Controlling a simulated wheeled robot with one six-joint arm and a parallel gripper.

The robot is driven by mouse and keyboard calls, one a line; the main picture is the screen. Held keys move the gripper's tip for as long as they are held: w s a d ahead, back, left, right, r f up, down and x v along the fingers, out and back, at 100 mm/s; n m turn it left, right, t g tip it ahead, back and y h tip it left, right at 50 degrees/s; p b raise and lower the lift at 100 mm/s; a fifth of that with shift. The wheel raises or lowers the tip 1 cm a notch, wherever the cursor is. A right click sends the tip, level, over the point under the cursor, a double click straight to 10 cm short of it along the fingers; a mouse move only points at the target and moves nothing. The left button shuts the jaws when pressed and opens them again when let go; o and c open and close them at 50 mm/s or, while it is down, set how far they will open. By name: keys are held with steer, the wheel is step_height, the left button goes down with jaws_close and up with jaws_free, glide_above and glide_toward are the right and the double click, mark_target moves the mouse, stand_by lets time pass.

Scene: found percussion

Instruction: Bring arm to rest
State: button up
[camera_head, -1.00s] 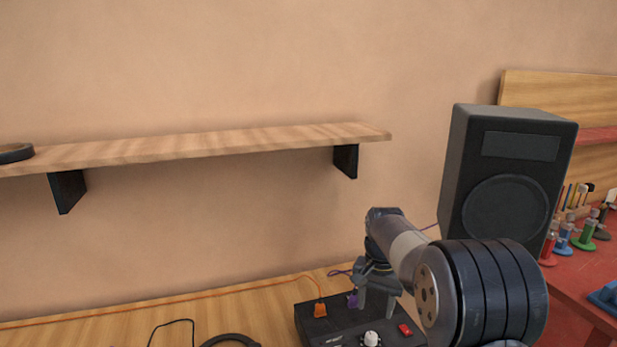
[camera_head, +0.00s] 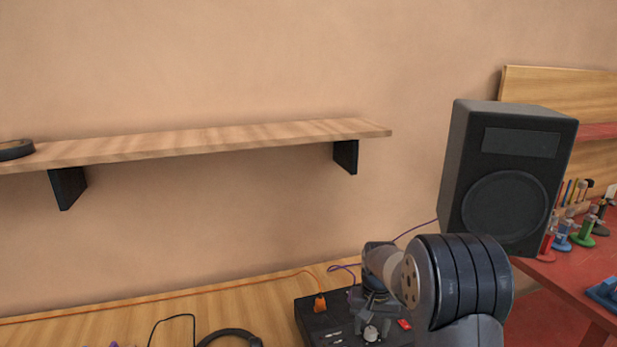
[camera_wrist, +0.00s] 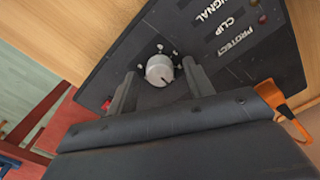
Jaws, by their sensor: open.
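My arm reaches in from the lower right in the head view. My gripper (camera_head: 370,316) is low over the black control box (camera_head: 318,328) on the wooden table. In the wrist view my gripper (camera_wrist: 158,88) is open, its two fingers on either side of the silver knob (camera_wrist: 160,71). I cannot tell whether the fingers touch the knob. The box's printed lettering, SIGNAL, CLIP and PROTECT, shows beyond the knob. The knob also shows in the head view (camera_head: 370,333).
An orange plug (camera_head: 320,303) and cable and a purple cable (camera_head: 412,232) run by the box. A black speaker (camera_head: 506,200) stands at right, beside a red table (camera_head: 565,285). A wooden shelf (camera_head: 220,140) hangs on the wall. Headphones or a cable loop (camera_head: 230,335) lie left.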

steer(key=n, duration=0.4)
steer(key=shift+n, duration=0.4)
steer(key=n, duration=1)
steer(key=shift+n, duration=2.8)
steer(key=shift+r, duration=0.1)
